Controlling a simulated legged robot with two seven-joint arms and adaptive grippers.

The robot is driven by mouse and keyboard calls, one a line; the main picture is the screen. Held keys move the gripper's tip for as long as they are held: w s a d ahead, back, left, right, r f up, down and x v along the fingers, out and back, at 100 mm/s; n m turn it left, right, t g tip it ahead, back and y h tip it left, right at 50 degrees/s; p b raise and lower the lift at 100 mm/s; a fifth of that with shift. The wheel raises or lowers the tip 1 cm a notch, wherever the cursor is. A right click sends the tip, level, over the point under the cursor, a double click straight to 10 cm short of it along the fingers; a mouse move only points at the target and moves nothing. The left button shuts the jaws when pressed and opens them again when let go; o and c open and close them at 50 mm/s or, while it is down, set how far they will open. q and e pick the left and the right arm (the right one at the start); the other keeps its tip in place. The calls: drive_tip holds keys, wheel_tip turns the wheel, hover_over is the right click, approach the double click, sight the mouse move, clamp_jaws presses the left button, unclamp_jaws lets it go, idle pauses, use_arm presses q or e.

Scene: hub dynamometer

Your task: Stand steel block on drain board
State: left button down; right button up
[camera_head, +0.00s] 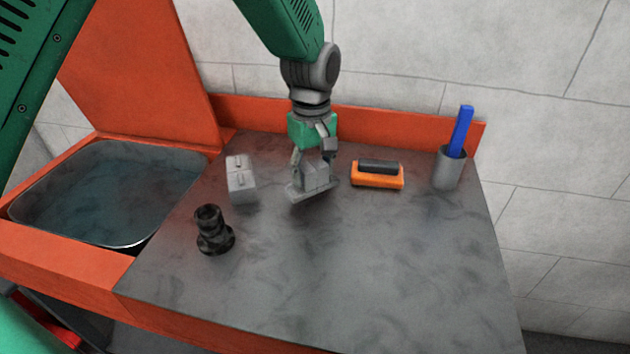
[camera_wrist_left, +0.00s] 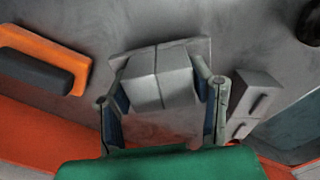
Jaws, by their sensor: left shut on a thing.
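The steel block (camera_head: 314,180) is a grey block with a wider flat plate at its lower end. My left gripper (camera_head: 313,158) is shut on it from above, over the middle of the grey drain board (camera_head: 330,270). The block looks slightly tilted in the head view; whether its plate touches the board I cannot tell. In the left wrist view the block (camera_wrist_left: 160,78) sits between the two fingers of the left gripper (camera_wrist_left: 162,95), its plate showing beyond it. My right gripper is not in view.
A grey two-part block (camera_head: 241,180) stands left of the held block, a black stepped cylinder (camera_head: 213,232) nearer front. An orange-and-black brush-like object (camera_head: 377,175) and a grey cup (camera_head: 448,170) with a blue stick stand right. A sink (camera_head: 105,190) lies left. The board's front is clear.

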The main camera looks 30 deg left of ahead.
sight(314, 165)
use_arm(q)
wheel_tip(314, 165, down, 2)
drive_tip(key=shift+a+f, duration=0.15)
drive_tip(key=shift+f, duration=0.05)
drive_tip(key=shift+d+r, duration=0.1)
drive_tip(key=shift+d, duration=0.75)
drive_tip(key=c, duration=0.8)
unclamp_jaws()
drive_tip(key=shift+o, duration=0.3)
drive_tip(key=shift+a, duration=0.65)
drive_tip(key=shift+r, duration=0.1)
drive_tip(key=r, duration=0.7)
drive_tip(key=d+r+p, duration=0.1)
drive_tip(key=r, duration=0.2)
drive_tip(key=shift+r, duration=0.4)
drive_tip(key=shift+a+r, duration=0.4)
drive_tip(key=shift+r, duration=0.05)
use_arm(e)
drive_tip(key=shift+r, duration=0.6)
